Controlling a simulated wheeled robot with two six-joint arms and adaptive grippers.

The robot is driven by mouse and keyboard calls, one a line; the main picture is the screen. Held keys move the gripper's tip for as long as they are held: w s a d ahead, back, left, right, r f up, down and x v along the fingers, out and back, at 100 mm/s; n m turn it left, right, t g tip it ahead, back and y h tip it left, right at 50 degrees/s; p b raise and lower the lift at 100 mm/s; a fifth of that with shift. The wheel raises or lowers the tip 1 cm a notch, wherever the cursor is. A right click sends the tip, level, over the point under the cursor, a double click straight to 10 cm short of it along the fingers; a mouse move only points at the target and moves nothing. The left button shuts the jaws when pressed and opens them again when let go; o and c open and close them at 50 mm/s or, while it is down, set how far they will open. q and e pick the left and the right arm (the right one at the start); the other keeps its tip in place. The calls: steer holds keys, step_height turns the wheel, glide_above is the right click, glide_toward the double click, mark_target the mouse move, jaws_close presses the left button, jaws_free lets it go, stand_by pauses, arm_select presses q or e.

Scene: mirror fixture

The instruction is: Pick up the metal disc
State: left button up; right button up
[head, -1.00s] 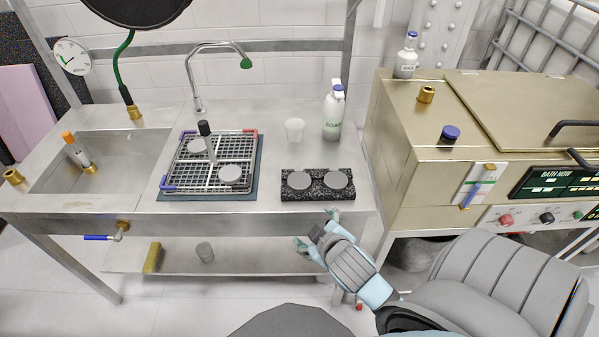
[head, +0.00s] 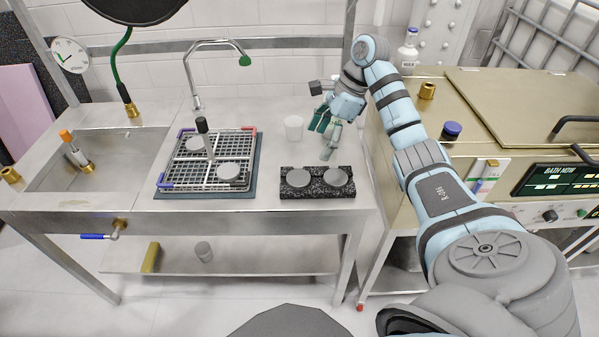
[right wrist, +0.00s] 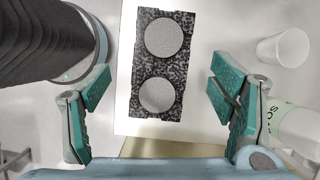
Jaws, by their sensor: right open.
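Two grey metal discs lie side by side on a black speckled block, the left disc (head: 298,176) and the right disc (head: 336,177). The block (head: 317,190) rests near the front edge of the steel counter. Two more round grey discs are in the wire rack, the front one (head: 229,172) and the rear one (head: 196,146). My right gripper (head: 323,138) is open and empty, above and slightly behind the block, pointing down. In the right wrist view both block discs, the upper (right wrist: 164,38) and lower (right wrist: 157,95), show between the spread fingers. My left gripper is out of view.
A white cup (head: 294,128) stands left of my right gripper. The soap bottle (right wrist: 296,125) is close by in the right wrist view. The wire rack (head: 176,186), sink (head: 110,160) and curved faucet (head: 190,80) are to the left, the brass-coloured bath unit (head: 480,90) to the right.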

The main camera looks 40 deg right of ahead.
steer(key=b, duration=0.5)
glide_above(298, 177)
steer(key=s+d, duration=0.2)
step_height(298, 177, down, 7)
steer(key=shift+w+f, duration=0.1)
steer(key=shift+f, duration=0.05)
steer(key=x, duration=0.4)
steer(key=shift+w+a+f+b, duration=0.15)
steer(key=shift+w+f+b, duration=0.15)
steer(key=shift+f, duration=0.05)
steer(key=c, duration=1.4)
steer(key=shift+o, duration=0.2)
